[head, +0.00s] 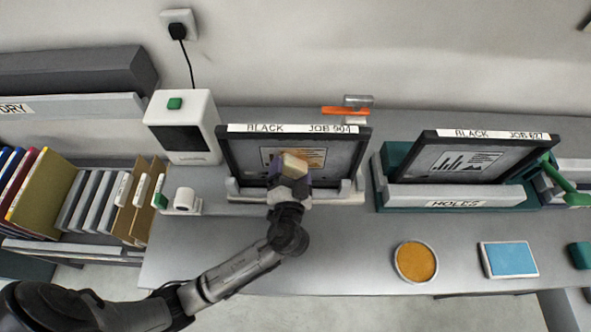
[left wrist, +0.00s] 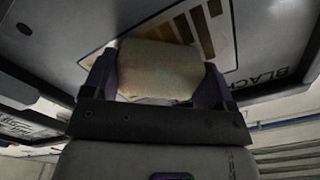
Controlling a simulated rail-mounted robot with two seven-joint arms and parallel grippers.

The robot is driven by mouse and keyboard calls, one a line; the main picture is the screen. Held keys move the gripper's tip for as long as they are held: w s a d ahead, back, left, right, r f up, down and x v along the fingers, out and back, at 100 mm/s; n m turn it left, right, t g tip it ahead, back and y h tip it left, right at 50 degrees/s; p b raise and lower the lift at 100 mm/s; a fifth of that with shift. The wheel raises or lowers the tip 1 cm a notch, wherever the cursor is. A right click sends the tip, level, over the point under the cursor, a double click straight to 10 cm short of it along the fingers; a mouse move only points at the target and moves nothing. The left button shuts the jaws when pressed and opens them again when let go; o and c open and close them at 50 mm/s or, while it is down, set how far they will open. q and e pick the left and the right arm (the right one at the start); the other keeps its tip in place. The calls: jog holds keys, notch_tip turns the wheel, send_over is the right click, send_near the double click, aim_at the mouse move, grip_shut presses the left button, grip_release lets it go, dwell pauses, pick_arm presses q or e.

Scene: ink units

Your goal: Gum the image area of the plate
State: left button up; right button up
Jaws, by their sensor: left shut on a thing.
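The plate labelled BLACK JOB 904 (head: 240,158) stands tilted back in a light grey holder on the bench. Its image area (head: 316,157) shows a tan patch with dark marks. My left gripper (head: 290,169) is shut on a beige sponge (head: 294,160) in front of this image area. In the left wrist view the sponge (left wrist: 158,70) sits between both fingers, over the printed image (left wrist: 205,25). I cannot tell for certain whether it touches the plate. A round dish of amber stuff (head: 416,262) stands at the bench's front. My right gripper is not in view.
A second plate, BLACK JOB 627 (head: 420,160), stands in a green holder marked HOLES (head: 392,197). A blue pad (head: 509,260) lies right of the dish. A white box (head: 184,110) and a white roll (head: 184,198) stand left.

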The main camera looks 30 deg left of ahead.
aim_at(320, 157)
pick_arm(q)
jog(key=shift+s+a, duration=0.45)
jog(key=shift+a, duration=0.25)
jog(key=shift+s+a, duration=0.45)
jog(key=shift+a, duration=0.25)
jog(key=shift+s+a, duration=0.45)
jog(key=shift+a, duration=0.3)
jog(key=shift+s+a, duration=0.4)
jog(key=shift+a, duration=0.3)
jog(key=shift+r+p, duration=0.7)
jog(key=shift+r, duration=0.15)
jog(key=shift+w+d+b, duration=0.3)
jog(key=shift+w+d, duration=0.25)
jog(key=shift+d, duration=0.35)
jog(key=shift+w+d+b, duration=0.3)
jog(key=shift+w+d, duration=0.25)
jog(key=shift+d, duration=0.35)
jog(key=shift+w+d+b, duration=0.2)
jog(key=shift+w+d, duration=0.2)
jog(key=shift+d, duration=0.2)
jog(key=shift+w+d+b, duration=0.2)
jog(key=shift+w+d, duration=0.15)
jog(key=shift+d, duration=0.25)
jog(key=shift+w+d+b, duration=0.35)
jog(key=shift+w+d, duration=0.15)
jog(key=shift+d, duration=0.3)
jog(key=shift+w+d+b, duration=0.35)
jog(key=shift+w+d, duration=0.1)
jog(key=shift+d, duration=0.35)
